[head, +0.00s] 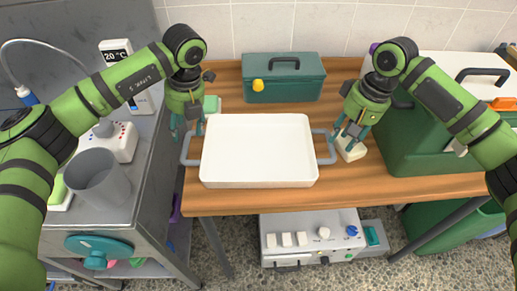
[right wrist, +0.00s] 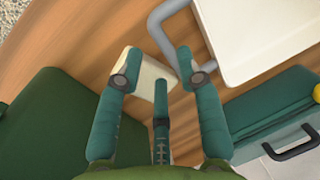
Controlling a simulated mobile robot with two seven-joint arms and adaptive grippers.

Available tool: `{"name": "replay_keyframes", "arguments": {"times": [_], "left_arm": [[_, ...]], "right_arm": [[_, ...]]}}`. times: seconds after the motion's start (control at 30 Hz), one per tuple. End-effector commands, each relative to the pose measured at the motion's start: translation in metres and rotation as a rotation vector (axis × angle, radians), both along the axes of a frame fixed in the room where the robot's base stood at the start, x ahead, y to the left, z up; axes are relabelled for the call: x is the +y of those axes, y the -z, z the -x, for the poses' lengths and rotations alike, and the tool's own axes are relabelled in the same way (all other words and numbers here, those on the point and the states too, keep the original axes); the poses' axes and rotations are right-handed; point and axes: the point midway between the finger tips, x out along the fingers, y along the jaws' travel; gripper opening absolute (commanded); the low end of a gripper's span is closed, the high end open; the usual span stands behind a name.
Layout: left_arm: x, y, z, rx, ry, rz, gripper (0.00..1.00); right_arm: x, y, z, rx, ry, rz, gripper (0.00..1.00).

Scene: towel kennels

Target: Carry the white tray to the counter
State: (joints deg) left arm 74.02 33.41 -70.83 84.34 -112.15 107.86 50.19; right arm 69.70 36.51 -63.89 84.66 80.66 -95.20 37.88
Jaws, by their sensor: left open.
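The white tray (head: 258,150) lies flat on the wooden table (head: 230,202), with a grey handle on each short side. My left gripper (head: 187,130) is open, fingers pointing down, over the far part of the left handle (head: 186,152). My right gripper (head: 346,137) is open beside the right handle (head: 328,147). In the right wrist view the right gripper (right wrist: 157,58) has its fingers apart, with the right handle (right wrist: 163,32) near the right fingertip. Whether the fingers touch the handles is unclear.
A cream block (head: 352,151) lies below my right gripper. A green toolbox (head: 284,84) stands behind the tray. A large green box (head: 425,140) is to the right. A grey metal bench (head: 140,175) at left holds a grey cup (head: 98,185) and a white device (head: 112,143).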

Motion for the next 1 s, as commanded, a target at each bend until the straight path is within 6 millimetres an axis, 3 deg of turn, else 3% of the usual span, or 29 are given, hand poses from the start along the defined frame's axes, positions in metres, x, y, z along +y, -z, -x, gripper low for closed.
{"name": "replay_keyframes", "arguments": {"times": [0.4, 0.83, 0.87, 0.93, 0.97, 1.0], "left_arm": [[0.013, 0.055, 0.002, 0.004, -0.003, -0.002, 0.53], [0.015, 0.065, 0.001, 0.001, -0.001, -0.002, 0.53], [0.015, 0.065, 0.001, 0.001, -0.001, -0.002, 0.45], [0.015, 0.065, 0.001, 0.001, -0.001, -0.002, 0.17], [0.014, 0.065, 0.001, 0.001, -0.001, -0.001, 0.05], [0.014, 0.065, 0.001, 0.001, -0.001, -0.001, 0.0]], "right_arm": [[0.01, 0.055, 0.001, 0.002, 0.0, 0.0, 0.37], [0.012, 0.065, 0.001, 0.0, 0.0, 0.0, 0.37], [0.012, 0.065, 0.001, 0.0, 0.0, 0.0, 0.29], [0.012, 0.065, 0.001, 0.0, 0.0, 0.0, 0.01], [0.012, 0.065, 0.001, 0.001, 0.0, 0.0, 0.0], [0.012, 0.065, 0.001, 0.0, 0.0, 0.0, 0.0]]}}
